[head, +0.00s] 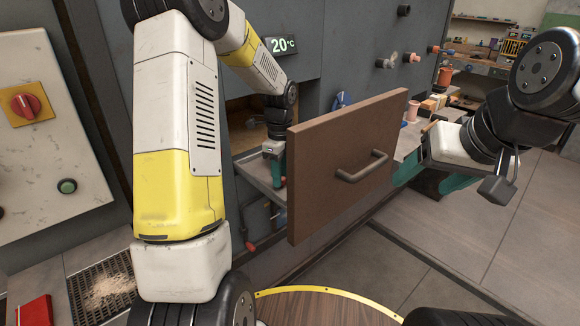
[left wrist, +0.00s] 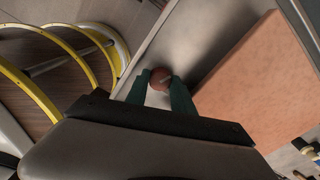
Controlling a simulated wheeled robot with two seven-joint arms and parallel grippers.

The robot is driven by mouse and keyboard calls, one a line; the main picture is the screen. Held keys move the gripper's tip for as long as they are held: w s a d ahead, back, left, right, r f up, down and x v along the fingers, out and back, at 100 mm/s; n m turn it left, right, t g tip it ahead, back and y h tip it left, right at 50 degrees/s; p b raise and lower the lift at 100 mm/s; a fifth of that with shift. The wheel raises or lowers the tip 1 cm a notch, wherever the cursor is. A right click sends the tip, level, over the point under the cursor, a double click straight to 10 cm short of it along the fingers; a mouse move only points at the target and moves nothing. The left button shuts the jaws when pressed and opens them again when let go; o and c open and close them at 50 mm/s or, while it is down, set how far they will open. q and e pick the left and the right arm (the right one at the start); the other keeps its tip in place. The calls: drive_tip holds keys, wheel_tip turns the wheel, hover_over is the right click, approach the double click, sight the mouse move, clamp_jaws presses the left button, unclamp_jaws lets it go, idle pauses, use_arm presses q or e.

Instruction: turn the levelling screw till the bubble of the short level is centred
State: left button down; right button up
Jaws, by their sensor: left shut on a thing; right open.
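A round reddish-brown knob (left wrist: 160,78), which looks like the levelling screw, shows in the left wrist view with a pale mark across its top. My left gripper (left wrist: 159,84) has its green fingers shut on either side of it. In the head view my left gripper (head: 277,180) points down at a grey shelf (head: 246,166), behind a brown panel; the knob is hidden there. My right gripper (head: 425,184) is open and empty, to the right of the panel. I cannot make out the short level or its bubble in either view.
The brown panel (head: 335,165) with a metal handle (head: 362,167) stands right of my left gripper. A workbench (head: 490,68) is at the back right. Grey floor (head: 475,255) lies open at right.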

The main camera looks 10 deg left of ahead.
use_arm(q)
drive_tip(key=n, duration=0.7)
drive_tip(key=shift+w+r, duration=0.1)
drive_tip(key=n, duration=0.6)
drive_tip(key=shift+n, duration=0.4)
drive_tip(key=n, duration=1.3)
drive_tip(key=shift+n, duration=0.3)
drive_tip(key=n, duration=1.1)
drive_tip(key=shift+a+n, duration=0.1)
drive_tip(key=shift+n, duration=2.1)
